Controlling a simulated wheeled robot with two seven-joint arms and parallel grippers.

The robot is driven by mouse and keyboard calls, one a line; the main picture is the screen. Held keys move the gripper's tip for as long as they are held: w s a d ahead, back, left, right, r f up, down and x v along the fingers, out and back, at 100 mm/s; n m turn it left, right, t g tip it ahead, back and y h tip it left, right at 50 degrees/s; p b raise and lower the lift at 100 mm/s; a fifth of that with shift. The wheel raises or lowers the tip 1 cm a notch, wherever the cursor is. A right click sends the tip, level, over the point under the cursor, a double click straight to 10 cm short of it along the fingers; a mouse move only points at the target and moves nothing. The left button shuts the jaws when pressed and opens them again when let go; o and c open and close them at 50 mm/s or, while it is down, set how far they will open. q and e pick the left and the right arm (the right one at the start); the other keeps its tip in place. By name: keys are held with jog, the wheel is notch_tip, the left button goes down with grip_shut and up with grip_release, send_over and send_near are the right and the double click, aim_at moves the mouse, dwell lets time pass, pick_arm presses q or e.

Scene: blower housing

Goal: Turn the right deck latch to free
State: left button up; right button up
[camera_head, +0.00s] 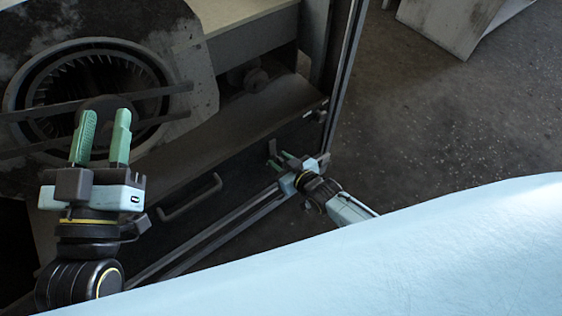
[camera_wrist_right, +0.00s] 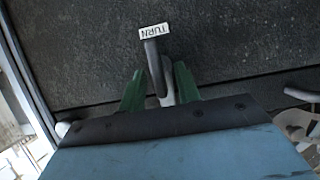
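In the head view the latch (camera_head: 272,148) is small, near the deck's right corner. My right gripper (camera_wrist_right: 160,88) has its two green fingers on either side of the latch's lower part. They look apart, with a gap at the left finger; contact at the right finger is unclear. The right gripper also shows in the head view (camera_head: 281,162). My left gripper (camera_head: 103,130) is open and empty, in front of the blower.
The round blower (camera_head: 90,85) with dark bars across it stands at the upper left. A curved handle (camera_head: 190,198) sits on the deck left of the latch. A metal frame post (camera_head: 345,65) rises right of the deck. Open floor (camera_head: 450,115) lies further right.

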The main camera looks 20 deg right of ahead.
grip_shut()
dwell(0.5)
